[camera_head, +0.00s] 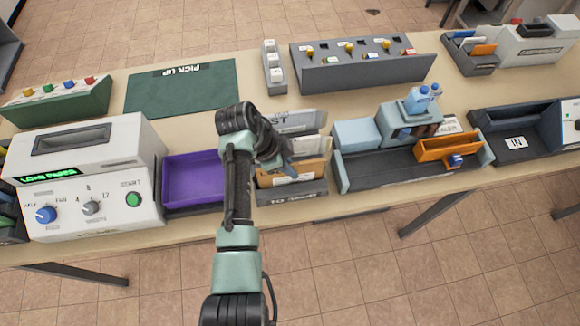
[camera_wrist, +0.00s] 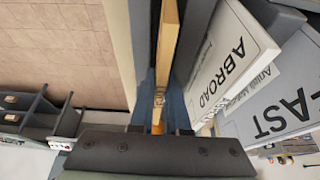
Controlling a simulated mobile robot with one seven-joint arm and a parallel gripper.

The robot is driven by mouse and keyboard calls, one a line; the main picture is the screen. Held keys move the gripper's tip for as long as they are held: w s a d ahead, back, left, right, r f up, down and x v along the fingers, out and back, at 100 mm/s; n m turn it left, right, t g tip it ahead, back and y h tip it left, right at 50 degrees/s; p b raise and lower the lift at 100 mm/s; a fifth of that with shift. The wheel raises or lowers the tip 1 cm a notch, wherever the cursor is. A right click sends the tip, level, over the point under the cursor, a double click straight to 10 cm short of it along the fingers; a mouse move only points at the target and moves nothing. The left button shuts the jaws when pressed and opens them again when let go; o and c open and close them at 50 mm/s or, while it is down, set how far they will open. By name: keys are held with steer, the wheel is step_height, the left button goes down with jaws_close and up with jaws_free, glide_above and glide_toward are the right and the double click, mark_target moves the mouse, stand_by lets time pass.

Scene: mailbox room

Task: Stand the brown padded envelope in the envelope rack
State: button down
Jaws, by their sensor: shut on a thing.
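The brown padded envelope (camera_head: 297,172) is upright at the front of the dark envelope rack (camera_head: 305,190). The rack's front wall hides its lower edge, so I cannot tell whether it rests on the rack floor. My gripper (camera_head: 284,161) is shut on the envelope's top edge. In the wrist view the envelope shows edge-on as a narrow tan strip (camera_wrist: 168,45) running into my gripper (camera_wrist: 160,104).
A purple tray (camera_head: 195,180) lies left of the rack, beside a white machine with knobs (camera_head: 90,185). A grey-blue station with an orange holder (camera_head: 445,150) stands close on the right. A green mat (camera_head: 180,90) lies farther back. Bare floor is in front.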

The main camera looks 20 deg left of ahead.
steer(key=shift+s+d+f, duration=0.15)
steer(key=shift+s+f, duration=0.25)
steer(key=shift+f, duration=0.35)
steer(key=c, duration=0.8)
jaws_free()
steer(key=r+p, duration=0.1)
steer(key=w+r+p, duration=0.1)
steer(key=r+p, duration=0.1)
steer(key=shift+a+r, duration=0.2)
steer(key=shift+r, duration=0.1)
steer(key=shift+r+p, duration=1.7)
steer(key=shift+r, duration=0.1)
steer(key=shift+s, duration=0.1)
